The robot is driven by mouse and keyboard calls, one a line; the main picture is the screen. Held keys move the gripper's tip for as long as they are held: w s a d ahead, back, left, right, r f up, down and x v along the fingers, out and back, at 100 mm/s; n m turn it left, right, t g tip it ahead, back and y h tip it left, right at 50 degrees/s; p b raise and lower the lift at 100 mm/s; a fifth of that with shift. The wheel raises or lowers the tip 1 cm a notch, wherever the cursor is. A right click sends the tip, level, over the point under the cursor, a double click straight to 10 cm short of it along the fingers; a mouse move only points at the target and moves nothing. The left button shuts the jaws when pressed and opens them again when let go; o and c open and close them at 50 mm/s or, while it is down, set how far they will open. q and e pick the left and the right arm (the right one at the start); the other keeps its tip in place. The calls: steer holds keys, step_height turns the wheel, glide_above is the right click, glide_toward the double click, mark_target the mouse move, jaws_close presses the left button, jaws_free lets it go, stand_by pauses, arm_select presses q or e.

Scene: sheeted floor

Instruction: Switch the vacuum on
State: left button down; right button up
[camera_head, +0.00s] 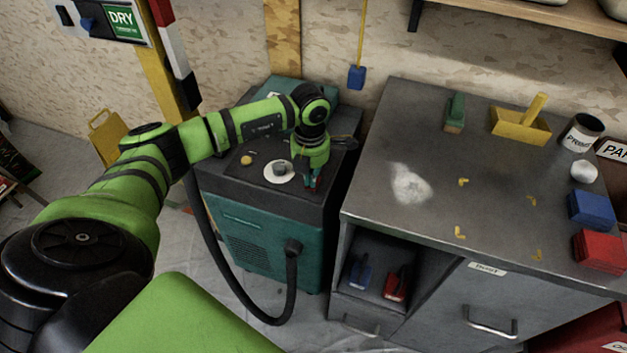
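The vacuum (262,235) is a teal box with a dark top panel, standing on the floor left of the grey bench. A black hose (222,262) loops from its front. On its top are a grey knob (279,167) on a white disc and a small yellow round part (246,160). My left arm reaches over it from the left. My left gripper (311,184) points down at the top panel, just right of the knob. Small red and teal parts show at its tips; I cannot tell whether they touch the panel or whether the fingers are open. My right gripper is out of view.
A yellow post stands behind my arm.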

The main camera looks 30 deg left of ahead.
arm_select(q)
steer(key=shift+s+f+b, duration=0.1)
steer(key=shift+f+b, duration=0.3)
steer(key=shift+f, duration=0.15)
steer(key=shift+r, duration=0.1)
steer(key=shift+r+p, duration=2.55)
steer(key=shift+r, duration=0.9)
steer(key=shift+f, duration=0.1)
